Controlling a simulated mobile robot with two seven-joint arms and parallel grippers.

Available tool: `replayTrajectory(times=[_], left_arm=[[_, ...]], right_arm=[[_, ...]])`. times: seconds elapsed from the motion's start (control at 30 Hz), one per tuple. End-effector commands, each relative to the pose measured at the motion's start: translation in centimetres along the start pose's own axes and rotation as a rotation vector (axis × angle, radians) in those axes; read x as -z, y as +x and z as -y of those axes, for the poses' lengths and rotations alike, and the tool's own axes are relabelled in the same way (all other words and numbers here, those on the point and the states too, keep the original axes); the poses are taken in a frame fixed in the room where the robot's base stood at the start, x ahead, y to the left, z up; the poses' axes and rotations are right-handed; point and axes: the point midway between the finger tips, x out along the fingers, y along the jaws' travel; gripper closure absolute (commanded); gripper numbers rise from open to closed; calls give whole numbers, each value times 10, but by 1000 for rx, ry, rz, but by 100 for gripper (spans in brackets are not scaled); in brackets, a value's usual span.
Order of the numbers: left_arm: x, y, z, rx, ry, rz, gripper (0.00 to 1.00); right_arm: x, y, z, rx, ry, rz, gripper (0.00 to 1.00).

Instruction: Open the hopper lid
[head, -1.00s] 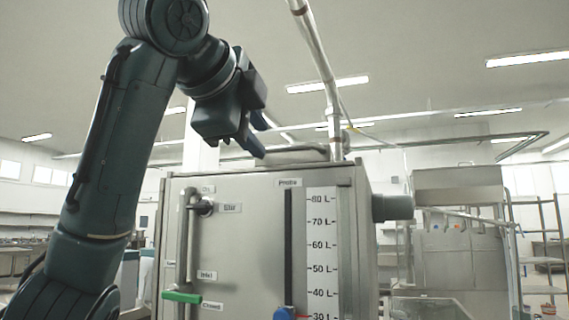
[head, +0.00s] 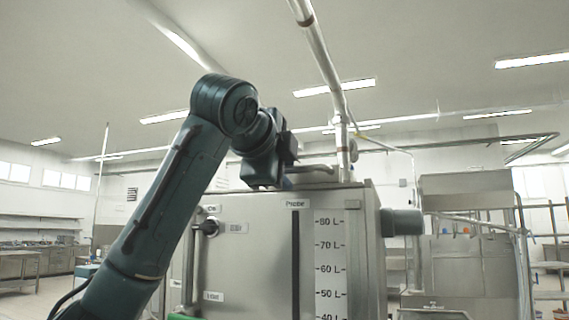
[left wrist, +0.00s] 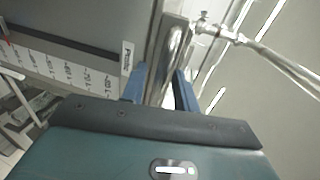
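The hopper is a steel box (head: 250,260); its lid (head: 325,185) lies on top and looks shut. A raised bar-like handle (head: 315,168) shows on the lid, and it also shows in the left wrist view (left wrist: 176,42). My left gripper (head: 275,185) is over the top front edge of the box, just left of the handle; its fingers are mostly hidden there. In the left wrist view its two blue fingers (left wrist: 162,92) are apart, with the near end of the handle lined up between them. I cannot tell whether they touch it. My right gripper is not in view.
A vertical pipe (head: 338,110) rises behind the lid to the ceiling. A litre scale (head: 329,260) and a dark slot marked Probe run down the box front. A round stub (head: 402,222) sticks out on the right side. Steel equipment (head: 470,255) stands further right.

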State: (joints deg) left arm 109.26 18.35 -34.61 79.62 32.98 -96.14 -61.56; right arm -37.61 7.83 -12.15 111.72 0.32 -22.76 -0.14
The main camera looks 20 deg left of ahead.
Motion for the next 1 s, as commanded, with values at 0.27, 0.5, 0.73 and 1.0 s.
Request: replayTrajectory(times=[0.27,0.5,0.73,1.0], left_arm=[[0,4,0,0,1,0,70],[0,4,0,0,0,0,84],[0,4,0,0,0,0,100],[0,4,0,-1,0,-1,100]], right_arm=[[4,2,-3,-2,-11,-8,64],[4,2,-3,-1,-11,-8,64],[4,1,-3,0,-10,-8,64],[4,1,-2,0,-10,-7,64]])
